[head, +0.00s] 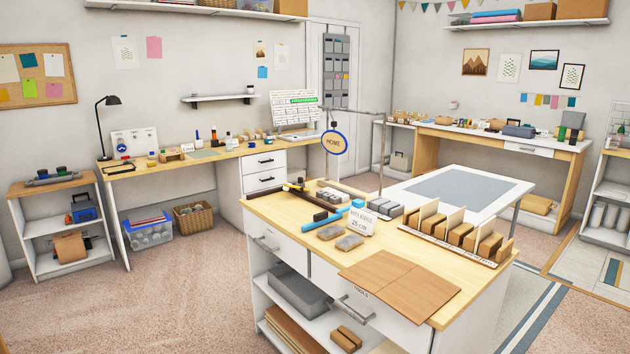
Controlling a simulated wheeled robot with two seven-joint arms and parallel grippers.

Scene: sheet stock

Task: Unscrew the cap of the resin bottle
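Several small bottles and jars stand on the long wooden desk (250,148) against the left back wall. Among them are a pale bottle (228,138), a dark-topped bottle (214,134) and a small jar (151,160). They are far off and small, and I cannot tell which of them, if any, is the resin bottle. No cap can be made out clearly. Neither of my grippers is in view.
A wood-topped island (285,224) with cardboard sheets (400,284) and a divider rack fills the near right. A white table (455,190) stands behind it. A low shelf unit (65,260) is at left. The carpet (170,290) between is clear.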

